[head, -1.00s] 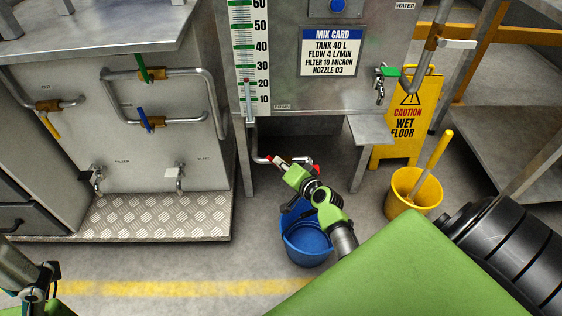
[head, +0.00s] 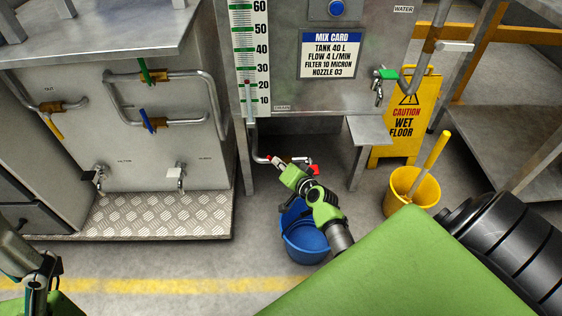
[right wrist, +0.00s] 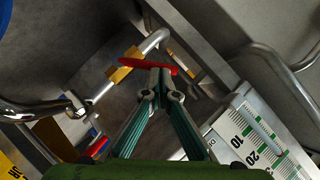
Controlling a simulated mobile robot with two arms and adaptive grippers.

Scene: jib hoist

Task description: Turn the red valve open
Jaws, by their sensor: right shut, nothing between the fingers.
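The red valve handle (right wrist: 150,65) is a lever on a brass body (right wrist: 122,70) in the bent drain pipe (right wrist: 158,40), best seen in the right wrist view. In the head view a bit of red handle (head: 268,158) shows low under the tank, left of my right gripper (head: 279,164). In the right wrist view my right gripper (right wrist: 162,80) is shut and empty. Its tips are right at the lever and overlap it; I cannot tell whether they touch. My left gripper (head: 38,280) is at the lower left of the head view, far from the valve; its jaws are unclear.
A blue bucket (head: 306,243) stands below my right arm, with a second red piece (head: 314,170) above it. The tank's legs flank the pipe. A yellow bucket (head: 424,192) and wet floor sign (head: 412,120) stand right. The front floor is mostly clear.

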